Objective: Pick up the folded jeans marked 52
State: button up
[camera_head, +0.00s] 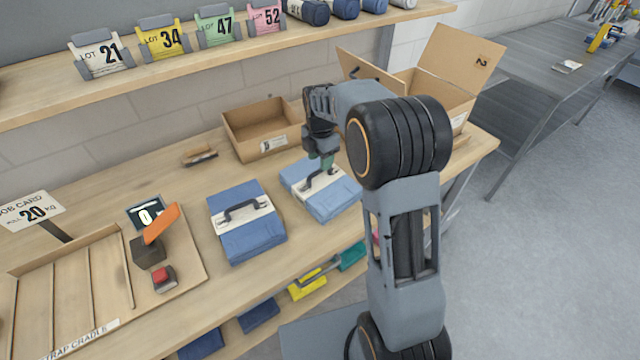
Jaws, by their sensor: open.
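Two folded blue jeans bundles with pale bands and dark handles lie on the wooden bench: a left bundle (252,243) and a right bundle (337,205). No number is readable on either, so I cannot tell whether one is marked 52. My gripper (321,166) is open and points down at the back part of the right bundle, close to its handle. Whether it touches the handle is unclear. A pink lot card reading 52 (266,19) stands on the upper shelf. My arm hides part of the bench and lower shelf on the right.
An open cardboard box (247,150) stands behind the bundles. A larger flapped box (460,100) is at the right end. A wooden strap cradle (60,290) and a red button (162,274) are at left. Yellow (306,288) and green items sit on the lower shelf.

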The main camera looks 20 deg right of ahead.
aim_at(320, 180)
jog(key=shift+w+f+p, duration=0.1)
jog(key=shift+f+p, duration=0.65)
jog(key=shift+f, duration=1.95)
jog(key=shift+c, duration=0.2)
grip_shut()
jog(key=shift+r, duration=0.1)
